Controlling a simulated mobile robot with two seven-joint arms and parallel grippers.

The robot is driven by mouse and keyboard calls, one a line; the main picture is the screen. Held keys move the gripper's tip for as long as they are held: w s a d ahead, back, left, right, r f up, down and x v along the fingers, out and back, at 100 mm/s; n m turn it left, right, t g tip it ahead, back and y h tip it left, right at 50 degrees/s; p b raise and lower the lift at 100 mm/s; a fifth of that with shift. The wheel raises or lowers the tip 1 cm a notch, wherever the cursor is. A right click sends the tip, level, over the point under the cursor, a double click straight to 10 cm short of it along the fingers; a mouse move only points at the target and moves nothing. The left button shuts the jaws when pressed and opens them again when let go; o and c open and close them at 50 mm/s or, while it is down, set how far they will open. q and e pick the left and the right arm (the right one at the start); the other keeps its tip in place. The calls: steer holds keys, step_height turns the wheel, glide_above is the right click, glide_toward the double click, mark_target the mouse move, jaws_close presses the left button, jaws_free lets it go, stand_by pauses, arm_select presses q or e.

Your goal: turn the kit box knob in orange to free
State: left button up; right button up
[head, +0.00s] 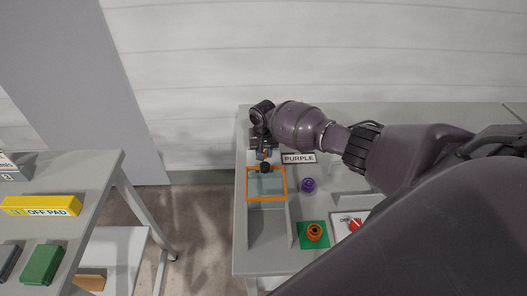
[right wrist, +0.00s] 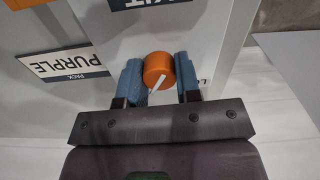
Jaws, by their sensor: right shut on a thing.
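In the right wrist view, an orange knob (right wrist: 158,68) with a white pointer mark sits between the two blue fingers of my right gripper (right wrist: 158,76). The fingers are shut on its sides. The pointer mark is toward the wrist, slightly slanted. A letter or two of a label show beside the right finger; the rest is hidden. In the head view my right gripper (head: 264,154) is at the back left of the grey table, behind an orange-edged box (head: 248,184). The knob is mostly hidden there. My left gripper is not in view.
A PURPLE sign (head: 299,158) stands right of the gripper. A purple knob (head: 308,185), an orange round part on a green pad (head: 314,232) and a red switch (head: 354,225) sit further forward. A side table (head: 95,165) with an OFF PAD block (head: 42,206) is at left.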

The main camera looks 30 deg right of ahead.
mark_target(264, 151)
steer(key=o, duration=0.9)
steer(key=shift+o, duration=0.2)
step_height(264, 151, up, 11)
steer(key=shift+p, duration=0.45)
steer(key=shift+f, duration=0.2)
